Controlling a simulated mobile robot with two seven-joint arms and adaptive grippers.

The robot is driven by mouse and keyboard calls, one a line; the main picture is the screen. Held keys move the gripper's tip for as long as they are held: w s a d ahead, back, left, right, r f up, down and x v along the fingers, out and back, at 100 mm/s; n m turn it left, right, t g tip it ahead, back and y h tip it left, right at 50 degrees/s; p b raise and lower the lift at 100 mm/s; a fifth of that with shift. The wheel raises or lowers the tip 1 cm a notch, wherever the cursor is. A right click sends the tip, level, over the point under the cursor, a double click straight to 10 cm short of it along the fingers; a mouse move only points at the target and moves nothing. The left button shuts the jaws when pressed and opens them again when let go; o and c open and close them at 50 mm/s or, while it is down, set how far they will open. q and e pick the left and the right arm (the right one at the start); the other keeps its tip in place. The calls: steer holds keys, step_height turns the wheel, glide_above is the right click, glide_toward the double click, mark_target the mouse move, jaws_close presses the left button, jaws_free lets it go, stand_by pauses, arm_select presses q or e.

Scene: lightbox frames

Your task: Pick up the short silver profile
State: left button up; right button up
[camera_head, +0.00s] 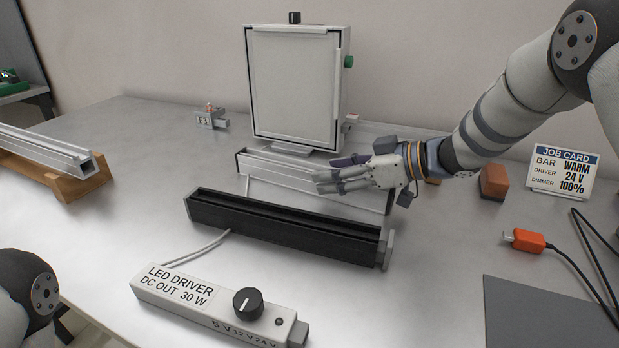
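A short silver profile (270,168) lies on the table in front of the white lightbox panel, behind a black profile. My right gripper (335,178) comes in from the right and is over the right half of the silver profile, hiding part of it. Its fingers are stretched out to the left and look open, with nothing seen held in them. Whether they touch the profile cannot be told. My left gripper is out of view; only a part of my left arm shows at the lower left.
The black profile (285,220) lies just in front. The LED driver (215,303) is nearer, with a cable behind it. A longer silver profile (40,147) rests on a wooden holder (82,186) at left. The lightbox (293,88), job card (562,172) and orange connector (527,240) stand around.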

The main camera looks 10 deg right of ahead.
jaws_close()
steer(key=shift+r, duration=0.15)
